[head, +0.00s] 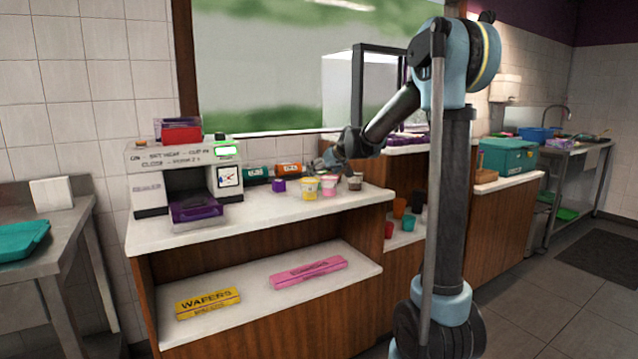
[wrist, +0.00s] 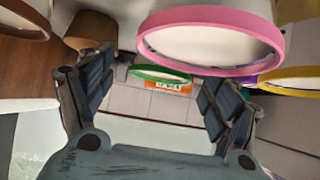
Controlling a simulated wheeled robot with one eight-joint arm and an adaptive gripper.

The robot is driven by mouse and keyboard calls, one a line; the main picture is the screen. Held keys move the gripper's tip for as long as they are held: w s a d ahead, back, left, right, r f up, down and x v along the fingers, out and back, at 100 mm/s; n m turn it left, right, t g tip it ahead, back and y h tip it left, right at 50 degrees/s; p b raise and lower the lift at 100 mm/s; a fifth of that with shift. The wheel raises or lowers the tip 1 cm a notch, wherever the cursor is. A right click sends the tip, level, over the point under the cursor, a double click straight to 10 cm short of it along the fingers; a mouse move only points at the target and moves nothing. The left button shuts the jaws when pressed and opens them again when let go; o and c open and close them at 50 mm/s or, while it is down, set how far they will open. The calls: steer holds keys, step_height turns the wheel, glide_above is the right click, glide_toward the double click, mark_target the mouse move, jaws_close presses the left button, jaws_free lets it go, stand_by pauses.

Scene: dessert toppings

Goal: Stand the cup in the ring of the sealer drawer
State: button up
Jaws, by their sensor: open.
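The sealer (head: 180,165) stands at the left end of the counter, with its purple drawer (head: 197,208) low at its front. The drawer's ring cannot be made out. To its right stand several small cups, including one with a yellow rim (head: 309,188), a pink one (head: 328,186) and a dark brown one (head: 355,181). Which cup the task means is unclear. My gripper (head: 325,163) is open just above and behind these cups. In the wrist view, a pink rim (wrist: 210,38) looms close, a green rim (wrist: 160,74) shows between the fingers (wrist: 153,80), and a yellow rim (wrist: 290,80) lies right.
A purple block (head: 279,185) and teal (head: 256,174) and orange (head: 289,170) boxes sit near the cups. The counter (head: 250,222) is clear between drawer and cups. Yellow wafers (head: 208,302) and a pink box (head: 309,272) lie on the lower shelf.

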steer(key=shift+x, duration=1.8)
steer(key=shift+a+r, duration=0.1)
steer(key=c, duration=1.3)
steer(key=shift+c, duration=0.2)
